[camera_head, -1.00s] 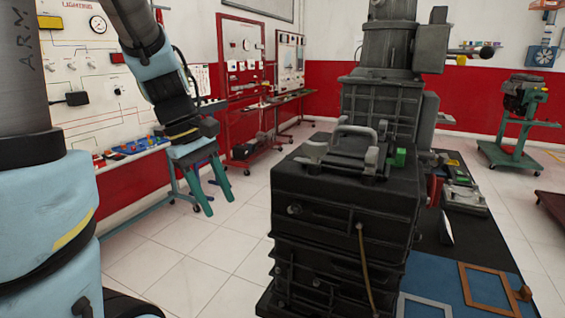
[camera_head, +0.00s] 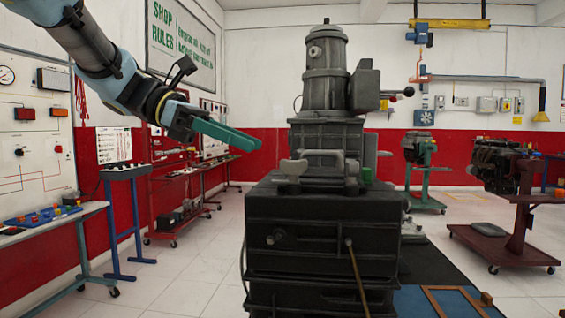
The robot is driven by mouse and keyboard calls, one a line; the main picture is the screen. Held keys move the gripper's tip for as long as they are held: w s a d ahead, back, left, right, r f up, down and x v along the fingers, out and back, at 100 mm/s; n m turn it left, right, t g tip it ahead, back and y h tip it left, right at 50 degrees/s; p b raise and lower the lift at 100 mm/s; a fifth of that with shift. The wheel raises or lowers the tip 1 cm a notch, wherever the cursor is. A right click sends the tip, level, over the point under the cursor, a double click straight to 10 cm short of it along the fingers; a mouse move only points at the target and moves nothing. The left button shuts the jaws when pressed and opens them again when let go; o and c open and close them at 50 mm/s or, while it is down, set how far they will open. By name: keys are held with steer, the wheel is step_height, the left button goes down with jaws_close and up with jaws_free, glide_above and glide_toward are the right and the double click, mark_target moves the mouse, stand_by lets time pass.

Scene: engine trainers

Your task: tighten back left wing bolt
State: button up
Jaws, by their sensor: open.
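A dark grey engine-like machine (camera_head: 324,222) stands at the centre, with a tall cylindrical housing (camera_head: 325,70) at its back. On its top front is a grey bracket with a handle (camera_head: 320,160). A light grey wing-shaped knob (camera_head: 293,170) stands at the bracket's left end. Which part is the back left wing bolt I cannot tell; the back of the top is partly hidden by the bracket. My gripper (camera_head: 255,143) is left of the machine, in the air above the bracket's height, pointing right. Its green fingers overlap in this view. It is open and holds nothing visible.
A small green block (camera_head: 366,176) sits at the bracket's right. A blue mat (camera_head: 418,303) with a wooden frame (camera_head: 455,302) lies at lower right. A bench (camera_head: 50,228) and a red rack (camera_head: 172,192) stand left. Floor between them and the machine is clear.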

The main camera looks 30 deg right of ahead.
mark_target(286, 160)
steer(key=p+x, duration=0.1)
steer(key=x, duration=0.7)
steer(key=shift+f, duration=0.1)
jaws_close()
stand_by(0.4)
